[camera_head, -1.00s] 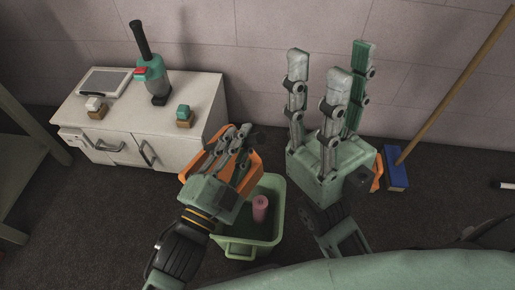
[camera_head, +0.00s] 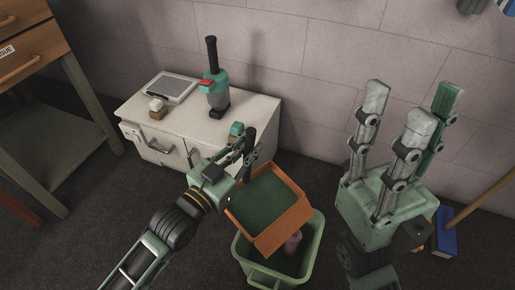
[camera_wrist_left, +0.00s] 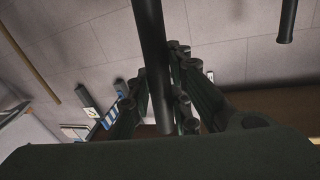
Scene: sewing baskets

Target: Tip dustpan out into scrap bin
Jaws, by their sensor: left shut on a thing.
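An orange dustpan (camera_head: 286,226) with a dark green inside face is tilted above the back of the scrap bin, its open face toward the head camera. No loose pieces show on it. My left gripper (camera_head: 246,152) is shut on its dark handle, which also shows as a dark rod in the left wrist view (camera_wrist_left: 152,60). The dustpan hides part of the bin. My right gripper (camera_head: 405,125) points upward to the right of the bin, fingers spread and empty.
A white cabinet (camera_head: 170,130) behind carries a flat device, a teal-and-black tool (camera_head: 215,88) and small blocks. A blue broom head (camera_head: 444,238) with a wooden stick stands at right, beside a partly hidden orange thing. A wooden-drawered table (camera_head: 30,60) is at left.

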